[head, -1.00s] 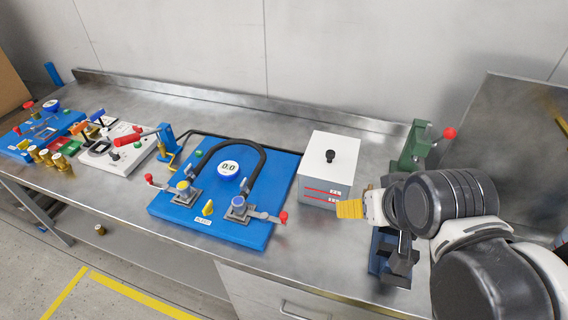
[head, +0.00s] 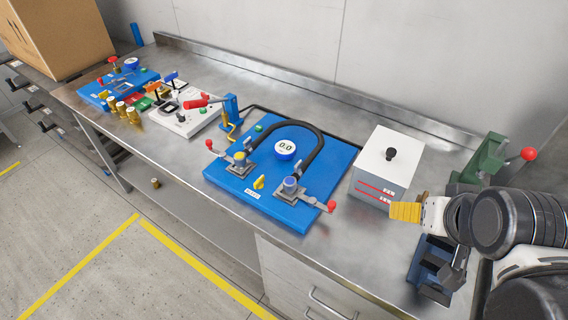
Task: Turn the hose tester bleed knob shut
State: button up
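The hose tester is a blue plate (head: 232,190) on the bench in the middle of the head view. A black hose (head: 321,145) arches between two clamps with red-tipped levers, around a round gauge (head: 285,149) reading 0.0. A small yellow knob (head: 259,182), which looks like the bleed knob, sits near the plate's front edge between the clamps. My gripper (head: 405,212) shows yellow finger pads at the right, in front of the white box, well to the right of the knob and apart from it. I cannot tell whether its fingers are parted.
A white box with a black knob (head: 391,154) stands between the tester and my arm. A white panel (head: 184,122), a second blue board (head: 103,91) and several brass fittings lie left.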

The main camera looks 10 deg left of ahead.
aim_at(258, 183)
jog(key=j+u, duration=0.2)
jog(key=j, duration=0.15)
jog(key=i+j+u, duration=0.35)
jog(key=j, duration=0.25)
jog(key=j+u, duration=0.2)
jog(key=i+j, duration=0.05)
jog(key=j, duration=0.05)
